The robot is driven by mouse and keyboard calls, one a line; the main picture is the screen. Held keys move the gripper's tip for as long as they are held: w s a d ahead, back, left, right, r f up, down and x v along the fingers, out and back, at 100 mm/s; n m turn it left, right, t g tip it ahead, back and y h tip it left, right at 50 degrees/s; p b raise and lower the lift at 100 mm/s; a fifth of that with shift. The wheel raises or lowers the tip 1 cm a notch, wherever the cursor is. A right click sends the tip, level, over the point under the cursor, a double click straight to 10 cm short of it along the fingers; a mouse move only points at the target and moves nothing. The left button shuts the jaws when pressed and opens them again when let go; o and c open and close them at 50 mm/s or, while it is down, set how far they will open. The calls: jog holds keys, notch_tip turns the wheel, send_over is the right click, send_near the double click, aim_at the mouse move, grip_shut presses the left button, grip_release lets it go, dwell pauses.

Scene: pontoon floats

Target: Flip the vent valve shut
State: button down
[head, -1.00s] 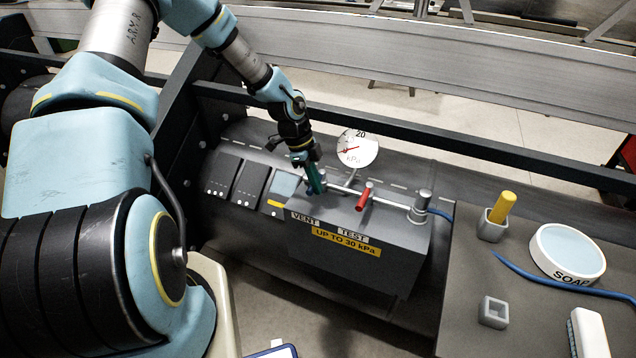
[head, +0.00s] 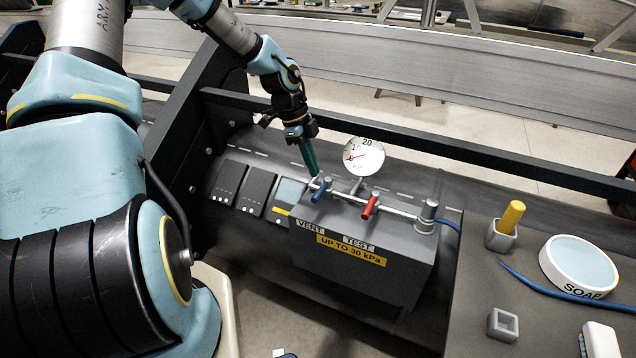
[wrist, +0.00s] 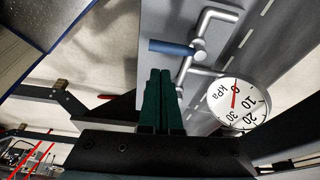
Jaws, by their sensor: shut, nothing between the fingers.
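The vent valve has a blue lever (head: 321,191) on a thin metal pipe above the VENT label (head: 310,226). The lever sticks out across the pipe towards the front, much like the red lever (head: 369,207) by the TEST label. In the wrist view the blue lever (wrist: 172,48) lies crosswise to the pipe and in plain sight. My gripper (head: 313,174) has green fingers, shut and empty, just behind the blue lever near the pipe's left end. In the wrist view the fingertips (wrist: 160,72) are beside the pipe, apart from the lever.
A round kPa gauge (head: 364,157) stands behind the pipe, its red needle near 0. A dark rail (head: 420,145) runs behind the box. To the right, a bench holds a soap dish (head: 578,263), a yellow-handled item (head: 512,216) in a holder and a blue hose.

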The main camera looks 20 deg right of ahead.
jog(key=v, duration=0.2)
jog(key=shift+r, duration=0.25)
jog(key=s+a+r+n+t+y, duration=0.1)
jog(key=s+a+r+n, duration=0.2)
jog(key=a+n, duration=0.5)
jog(key=s+a+r+n+t, duration=0.1)
jog(key=s+a+r+n, duration=0.3)
jog(key=a+n, duration=0.4)
jog(key=s+a+r+n+t+y, duration=0.1)
jog(key=s+a+r+n, duration=0.2)
jog(key=a+n, duration=0.5)
jog(key=shift+s+a+r+t+y, duration=0.35)
jog(key=shift+a+r+t, duration=0.1)
jog(key=shift+a, duration=0.1)
